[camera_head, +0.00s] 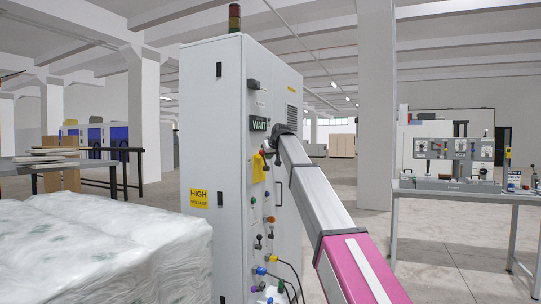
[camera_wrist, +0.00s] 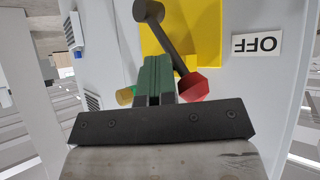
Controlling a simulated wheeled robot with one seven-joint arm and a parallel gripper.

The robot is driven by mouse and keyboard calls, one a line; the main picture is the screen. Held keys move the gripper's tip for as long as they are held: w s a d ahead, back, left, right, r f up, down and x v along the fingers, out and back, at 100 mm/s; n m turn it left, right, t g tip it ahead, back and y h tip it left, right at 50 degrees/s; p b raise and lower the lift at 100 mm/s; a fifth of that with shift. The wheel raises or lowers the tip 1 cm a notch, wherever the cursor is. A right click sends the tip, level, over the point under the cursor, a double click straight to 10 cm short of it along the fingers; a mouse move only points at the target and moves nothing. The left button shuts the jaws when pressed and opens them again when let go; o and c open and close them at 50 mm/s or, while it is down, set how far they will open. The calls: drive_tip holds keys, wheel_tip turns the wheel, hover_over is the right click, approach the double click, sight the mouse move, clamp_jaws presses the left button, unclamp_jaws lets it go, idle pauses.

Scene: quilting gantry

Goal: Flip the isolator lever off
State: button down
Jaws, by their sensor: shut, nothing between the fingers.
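The isolator lever (camera_wrist: 172,48) shows in the wrist view as a dark bar running from a round grey pivot to a red knob (camera_wrist: 194,86). It lies slantwise in front of a yellow plate (camera_wrist: 206,22). An OFF label (camera_wrist: 257,44) appears upside down to the right of it. My gripper (camera_wrist: 154,66) is shut and empty, its green-grey fingers just left of the lever's knob end. I cannot tell whether they touch the lever. In the head view my gripper (camera_head: 268,148) is at the cabinet's panel, above the yellow plate (camera_head: 259,168), and mostly hides the lever.
The tall grey cabinet (camera_head: 213,120) carries a WAIT sign (camera_head: 259,124), several knobs and cables below. A plastic-wrapped stack (camera_head: 100,250) stands in front at left. A workbench (camera_head: 460,187) stands at right. A yellow knob (camera_wrist: 125,96) is left of my fingers.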

drive_tip(key=s+f+n+t, duration=0.1)
drive_tip(key=t, duration=0.1)
drive_tip(key=s+a+f+n+t, duration=0.1)
drive_tip(key=t, duration=0.1)
drive_tip(key=s+f+n+t, duration=0.1)
drive_tip(key=f+t, duration=0.1)
drive_tip(key=shift+s+a, duration=0.15)
